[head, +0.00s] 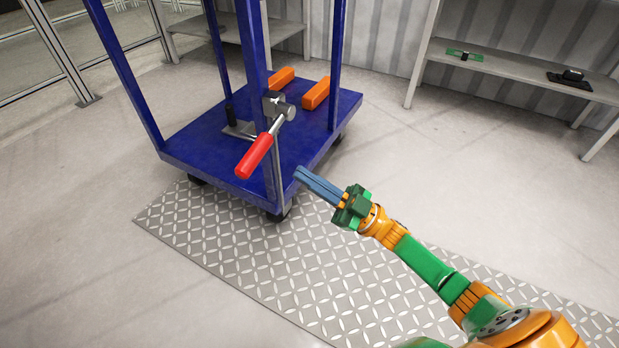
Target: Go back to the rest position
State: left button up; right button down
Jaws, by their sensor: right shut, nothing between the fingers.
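My right gripper (299,173) is shut and empty. Its blue-grey fingers point up and left, and its green and orange arm comes in from the lower right. In the picture the fingertips lie just right of a red lever handle (255,157), with a visible gap between them. The handle is on a metal clamp (283,110) at the near post of a blue cart (195,155). The handle slants down to the left. My left gripper is not in view.
The wheeled cart has tall blue posts and carries orange blocks (315,93). A metal tread plate (290,270) lies on the floor in front. A grey shelf (510,68) stands at the right by the wall. The floor between cart and shelf is clear.

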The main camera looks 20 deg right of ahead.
dwell(0.4)
